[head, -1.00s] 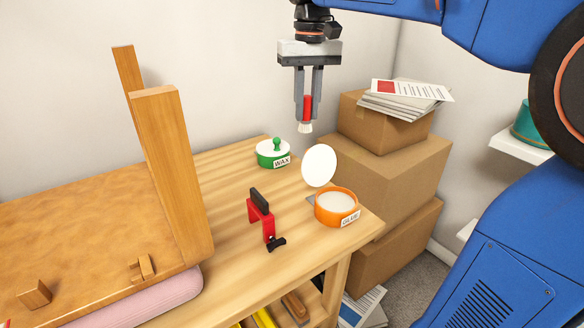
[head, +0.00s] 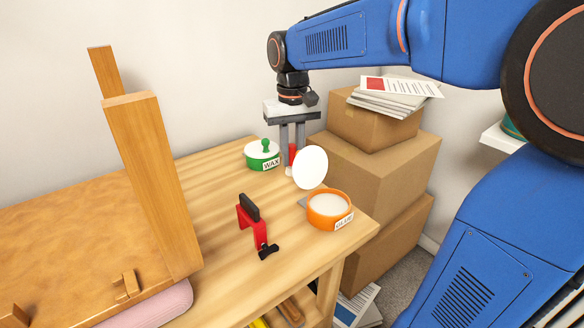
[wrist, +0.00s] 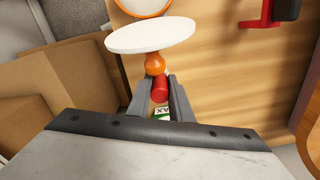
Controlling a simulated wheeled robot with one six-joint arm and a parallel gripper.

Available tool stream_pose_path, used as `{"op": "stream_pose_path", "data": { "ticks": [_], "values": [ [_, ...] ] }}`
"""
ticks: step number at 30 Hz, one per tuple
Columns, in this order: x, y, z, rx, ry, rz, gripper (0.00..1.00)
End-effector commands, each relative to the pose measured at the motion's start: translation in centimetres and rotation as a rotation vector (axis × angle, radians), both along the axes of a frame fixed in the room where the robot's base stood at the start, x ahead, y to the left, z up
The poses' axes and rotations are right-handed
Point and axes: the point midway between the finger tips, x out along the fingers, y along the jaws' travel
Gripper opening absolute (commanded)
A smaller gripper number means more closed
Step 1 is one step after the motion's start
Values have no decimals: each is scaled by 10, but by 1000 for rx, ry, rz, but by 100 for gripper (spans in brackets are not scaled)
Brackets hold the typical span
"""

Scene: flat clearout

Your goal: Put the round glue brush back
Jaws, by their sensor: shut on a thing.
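My gripper (head: 291,162) is shut on the round glue brush (head: 293,152), which has a red handle and pale bristles. It holds the brush upright low behind the raised white lid, between the wax pot and the glue pot. The lid partly hides it, and I cannot tell whether the bristles touch the bench. The orange glue pot (head: 322,220) stands open, with pale contents and a GLUE label. Its round white lid (head: 312,167) stands tilted up behind it. In the wrist view the red handle (wrist: 160,88) sits between the fingers, beside the lid's orange knob (wrist: 155,64).
A green WAX pot (head: 263,160) with a green-knobbed lid stands just left of my gripper. A red clamp (head: 251,222) is in front on the wooden bench (head: 205,200). Cardboard boxes (head: 375,165) with papers are close on the right. A wooden frame stands left.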

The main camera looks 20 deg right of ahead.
Motion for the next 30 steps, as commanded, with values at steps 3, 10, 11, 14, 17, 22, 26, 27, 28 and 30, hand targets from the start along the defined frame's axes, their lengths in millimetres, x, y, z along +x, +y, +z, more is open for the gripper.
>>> {"op": "stream_pose_path", "data": {
  "ticks": [3, 10, 11, 14, 17, 22, 26, 27, 28, 30],
  "values": [
    [0, 0, -5, 0, -1, 0, 0],
    [0, 0, -29, 0, 1, 0, 0],
    [0, 0, -33, 0, 2, 0, 0],
    [0, 0, -42, 0, 0, 0, 0],
    [0, 0, -42, 0, -1, 0, 0],
    [0, 0, -43, 0, -1, 0, 0],
    [0, 0, -45, 0, -1, 0, 23],
    [0, 0, -45, 0, -1, 0, 33],
    [0, 0, -45, 0, -1, 0, 37],
    [0, 0, -45, 0, -1, 0, 37]
  ]
}}
